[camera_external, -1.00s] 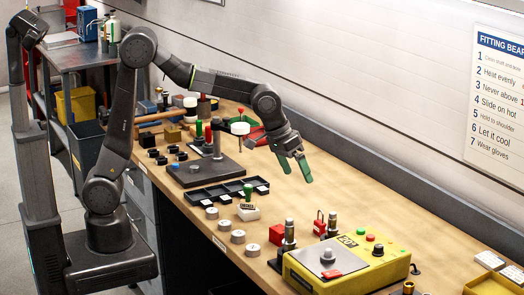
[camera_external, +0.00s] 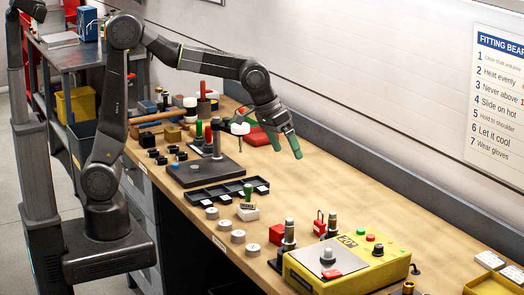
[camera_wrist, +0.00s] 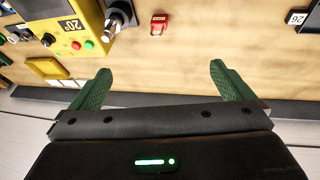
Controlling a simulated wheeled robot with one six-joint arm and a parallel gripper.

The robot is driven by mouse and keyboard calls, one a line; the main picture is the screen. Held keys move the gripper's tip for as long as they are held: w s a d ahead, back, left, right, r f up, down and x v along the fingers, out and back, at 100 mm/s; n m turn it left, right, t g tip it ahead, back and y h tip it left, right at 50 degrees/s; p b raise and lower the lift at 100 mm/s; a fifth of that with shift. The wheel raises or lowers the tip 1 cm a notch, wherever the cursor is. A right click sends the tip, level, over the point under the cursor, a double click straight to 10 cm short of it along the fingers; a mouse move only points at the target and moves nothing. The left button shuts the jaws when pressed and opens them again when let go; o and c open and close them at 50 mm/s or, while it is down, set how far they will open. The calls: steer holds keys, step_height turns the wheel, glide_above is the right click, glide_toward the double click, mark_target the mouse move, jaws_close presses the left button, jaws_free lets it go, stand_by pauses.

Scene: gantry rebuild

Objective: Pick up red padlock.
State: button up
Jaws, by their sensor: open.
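The red padlock (camera_external: 319,226) stands on the wooden workbench (camera_external: 385,185), close beside a dark post with a metal top. It also shows in the wrist view (camera_wrist: 158,24), near the top middle, with pale lettering on its body. My gripper (camera_external: 287,152) is open and empty above the bench, up and to the left of the padlock in the external view. Its green fingers are wide apart in the wrist view (camera_wrist: 160,68), and the padlock is beyond their tips, apart from them.
A yellow control box (camera_external: 345,265) with buttons stands right of the padlock. A grey ledge (camera_external: 420,180) and wall bound the back. Bench between gripper and padlock is mostly clear.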

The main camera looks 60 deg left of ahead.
steer(key=c, duration=0.8)
steer(key=shift+c, duration=0.2)
steer(key=shift+f, duration=0.1)
steer(key=y+b, duration=0.2)
steer(key=b, duration=0.2)
glide_toward(319, 222)
steer(key=p+x, duration=0.1)
steer(key=x, duration=0.4)
steer(key=shift+w+f+p, duration=0.1)
steer(key=shift+w+p, duration=0.2)
steer(key=shift+p, duration=0.1)
steer(key=shift+t, duration=0.3)
steer(key=shift+s+p+x, duration=0.15)
steer(key=shift+p+x, duration=0.35)
steer(key=shift+x, duration=0.85)
steer(key=shift+s+p+x, duration=0.1)
steer(key=shift+p+x, duration=0.35)
steer(key=shift+x, duration=0.9)
